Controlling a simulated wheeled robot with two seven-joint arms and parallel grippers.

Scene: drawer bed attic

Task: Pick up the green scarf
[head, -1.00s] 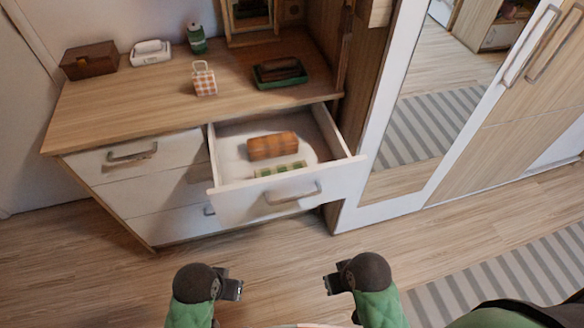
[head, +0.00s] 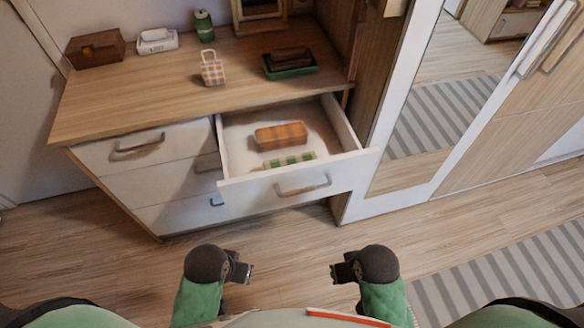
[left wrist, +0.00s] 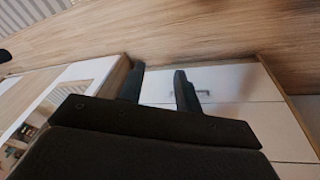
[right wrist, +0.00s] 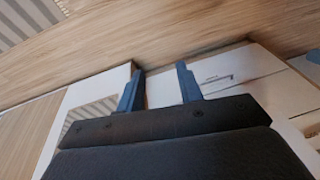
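A green and pale patterned cloth (head: 290,161), which looks like the green scarf, lies in the open drawer (head: 345,166) of the dresser, close behind its front panel. The panel hides its lower part. An orange-brown box-like thing (head: 281,136) lies just behind it. My left gripper (head: 240,270) and right gripper (head: 342,272) are in front of the dresser, well apart from the drawer. In the left wrist view the left gripper's fingers (left wrist: 158,88) are apart with nothing between them. In the right wrist view the right gripper's fingers (right wrist: 160,88) are also apart and empty.
The dresser top (head: 130,85) holds a brown box (head: 96,48), a tissue box (head: 157,41), a green canister (head: 204,26), a checked bag (head: 212,70) and a green tray (head: 304,71). A mirrored wardrobe (head: 385,190) stands right. The floor (head: 280,230) before the drawer is clear.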

